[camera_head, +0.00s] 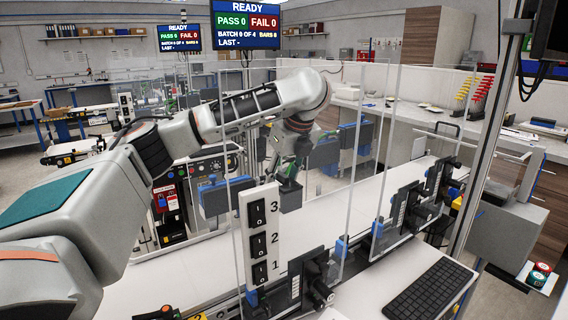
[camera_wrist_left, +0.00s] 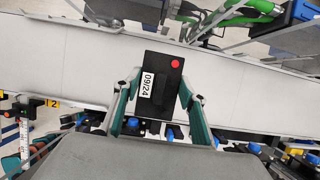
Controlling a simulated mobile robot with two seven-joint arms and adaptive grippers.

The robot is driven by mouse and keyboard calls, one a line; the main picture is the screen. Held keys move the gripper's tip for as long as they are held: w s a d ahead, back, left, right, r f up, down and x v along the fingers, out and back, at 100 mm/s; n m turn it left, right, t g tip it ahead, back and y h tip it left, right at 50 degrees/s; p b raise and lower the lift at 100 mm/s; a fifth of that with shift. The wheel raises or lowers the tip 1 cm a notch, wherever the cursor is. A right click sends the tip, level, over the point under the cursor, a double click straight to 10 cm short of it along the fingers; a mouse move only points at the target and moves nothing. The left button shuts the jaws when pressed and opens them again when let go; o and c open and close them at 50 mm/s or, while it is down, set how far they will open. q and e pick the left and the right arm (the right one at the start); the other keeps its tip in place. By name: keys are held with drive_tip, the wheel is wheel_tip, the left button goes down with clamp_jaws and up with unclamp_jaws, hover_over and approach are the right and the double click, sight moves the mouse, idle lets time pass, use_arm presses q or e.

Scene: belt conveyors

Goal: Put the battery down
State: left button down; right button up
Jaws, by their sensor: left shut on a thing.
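The battery (camera_wrist_left: 158,85) is a black block with a white label reading 09/24 and a red dot at one end. In the left wrist view it lies between the two green-and-grey fingers of my left gripper (camera_wrist_left: 162,98), which is shut on it. The pale conveyor belt (camera_wrist_left: 60,52) shows behind and below the battery; I cannot tell the gap between them. In the head view my left gripper (camera_head: 289,172) points down over the belt (camera_head: 340,208), seen through clear panels. My right gripper is not in view.
Clear upright panels (camera_head: 345,150) stand along the belt. A switch panel (camera_head: 259,237) numbered 1 to 3 stands in front. Dark brackets (camera_head: 410,207) line the belt's near edge. A keyboard (camera_head: 430,290) lies at the front right. The belt's right stretch looks free.

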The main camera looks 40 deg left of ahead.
use_arm(q)
drive_tip(key=shift+w+f, duration=0.1)
drive_tip(key=shift+f, duration=5.45)
drive_tip(key=c, duration=1.2)
unclamp_jaws()
drive_tip(key=shift+f, duration=0.15)
